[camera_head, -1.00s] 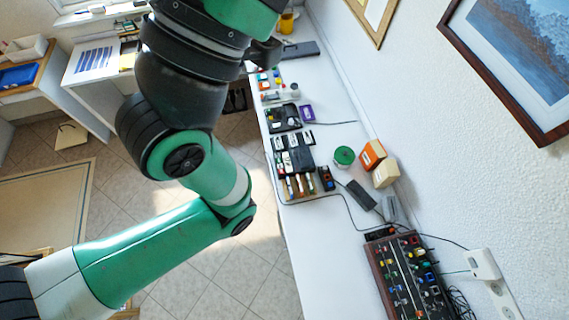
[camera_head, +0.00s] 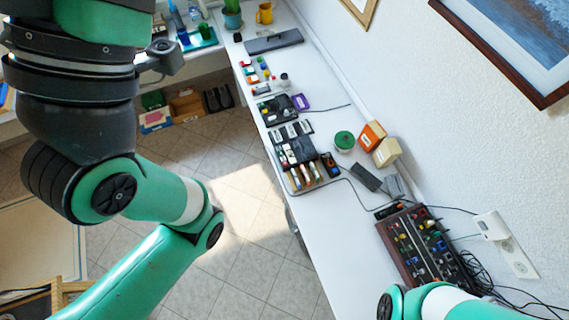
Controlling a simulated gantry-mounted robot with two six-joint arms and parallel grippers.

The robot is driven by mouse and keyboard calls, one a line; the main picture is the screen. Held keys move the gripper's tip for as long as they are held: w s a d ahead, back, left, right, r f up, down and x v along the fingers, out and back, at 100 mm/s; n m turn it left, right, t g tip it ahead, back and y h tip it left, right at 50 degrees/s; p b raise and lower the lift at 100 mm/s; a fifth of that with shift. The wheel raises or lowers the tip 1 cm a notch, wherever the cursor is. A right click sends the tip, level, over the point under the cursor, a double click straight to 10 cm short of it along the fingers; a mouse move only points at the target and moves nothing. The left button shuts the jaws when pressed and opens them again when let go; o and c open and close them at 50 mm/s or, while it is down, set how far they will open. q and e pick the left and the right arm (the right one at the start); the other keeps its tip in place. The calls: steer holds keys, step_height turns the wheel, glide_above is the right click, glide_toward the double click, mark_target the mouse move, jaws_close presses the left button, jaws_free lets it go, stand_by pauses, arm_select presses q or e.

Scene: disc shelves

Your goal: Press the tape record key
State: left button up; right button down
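On the long white table stand small devices that may hold the tape record key; the key itself is too small to tell. One is a dark device with several upright keys in white, red and tan (camera_head: 298,158). Behind it is a black device with small coloured parts (camera_head: 276,110). Nearer is a wood-sided panel with many coloured knobs and keys (camera_head: 425,245). My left arm fills the left side and my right arm shows at the bottom right. Neither gripper's fingers are in view.
A green round tin (camera_head: 344,141), an orange box (camera_head: 371,135) and a cream box (camera_head: 386,152) stand near the wall. Cables run along the table (camera_head: 335,245) to a wall socket (camera_head: 515,258). The table's near-left strip is clear.

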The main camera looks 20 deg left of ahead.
arm_select(q)
jaws_close()
stand_by(0.3)
stand_by(1.6)
